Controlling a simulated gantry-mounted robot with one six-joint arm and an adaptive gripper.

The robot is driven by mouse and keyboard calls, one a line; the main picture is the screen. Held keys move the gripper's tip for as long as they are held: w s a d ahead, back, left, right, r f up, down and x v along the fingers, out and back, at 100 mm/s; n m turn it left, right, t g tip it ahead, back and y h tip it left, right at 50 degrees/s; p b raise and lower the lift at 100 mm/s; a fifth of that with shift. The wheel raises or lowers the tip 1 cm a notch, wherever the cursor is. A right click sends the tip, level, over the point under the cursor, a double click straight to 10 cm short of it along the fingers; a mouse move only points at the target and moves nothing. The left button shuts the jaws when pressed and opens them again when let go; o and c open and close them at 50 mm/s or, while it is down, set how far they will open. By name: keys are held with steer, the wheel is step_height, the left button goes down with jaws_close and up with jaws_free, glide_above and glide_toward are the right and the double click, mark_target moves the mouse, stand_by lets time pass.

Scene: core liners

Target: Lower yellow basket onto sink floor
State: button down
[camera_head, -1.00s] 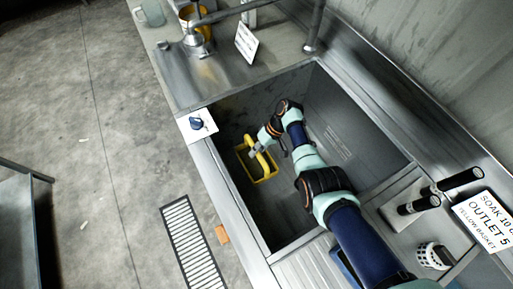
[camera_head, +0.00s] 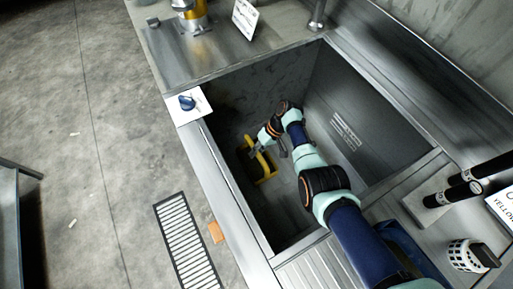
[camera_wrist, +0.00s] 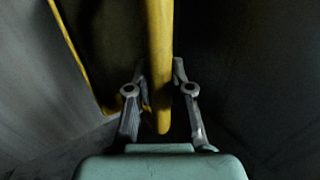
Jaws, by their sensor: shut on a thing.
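The yellow basket (camera_head: 266,180) is inside the deep grey sink (camera_head: 305,130), near its left wall. In the wrist view its yellow handle (camera_wrist: 159,60) runs between my two fingers, and a yellow rim edge (camera_wrist: 78,58) shows to the left. My gripper (camera_head: 257,150) is shut on the handle; it also shows in the wrist view (camera_wrist: 160,88). My arm reaches down into the sink from the lower right. The basket's underside is hidden, so I cannot tell whether it touches the sink floor.
A white card with a blue item (camera_head: 187,103) lies on the left rim. A sign (camera_head: 246,18) and a yellow container (camera_head: 192,14) stand on the back counter. The sink's right side is clear.

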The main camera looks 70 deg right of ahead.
steer(key=shift+f+b, duration=0.6)
steer(key=shift+b, duration=0.05)
steer(key=c, duration=1)
jaws_free()
steer(key=shift+o, duration=0.2)
steer(key=shift+r, duration=0.1)
steer(key=v, duration=0.7)
steer(key=shift+r, duration=0.2)
steer(key=shift+s+d, duration=0.1)
